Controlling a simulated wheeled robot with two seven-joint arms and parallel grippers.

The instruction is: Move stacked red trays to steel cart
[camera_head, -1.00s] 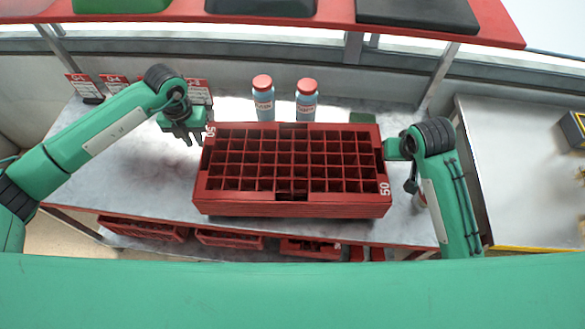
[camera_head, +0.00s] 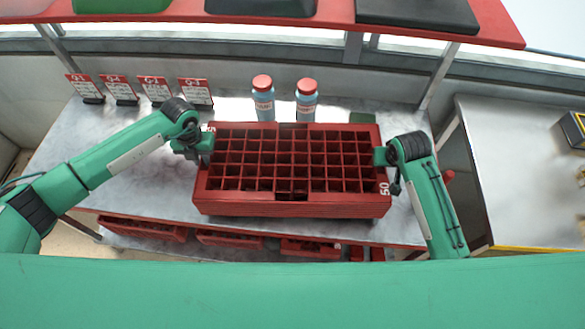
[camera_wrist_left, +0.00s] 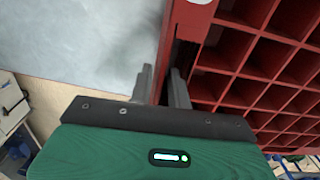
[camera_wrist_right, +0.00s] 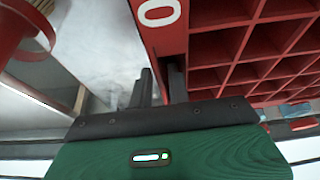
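The stacked red trays (camera_head: 290,211) stand on the metal table, with a grid of empty cells on top; how many are stacked is unclear. My left gripper (camera_head: 203,148) is at their left side wall. In the left wrist view, its fingers (camera_wrist_left: 163,88) stand apart on either side of the thin red wall (camera_wrist_left: 166,50). My right gripper (camera_head: 380,156) is at the right side wall; its fingers (camera_wrist_right: 160,86) also stand apart around the wall edge (camera_wrist_right: 160,40). Whether either presses the wall is unclear. The steel cart (camera_head: 520,180) is at the right, its top mostly bare.
Two bottles with red caps (camera_head: 263,100) (camera_head: 306,102) stand behind the trays. Several red label cards (camera_head: 155,90) stand at the back left. A red shelf (camera_head: 300,30) with bins overhangs the back. More red trays (camera_head: 145,228) lie below. A yellow-black box (camera_head: 574,130) is on the cart.

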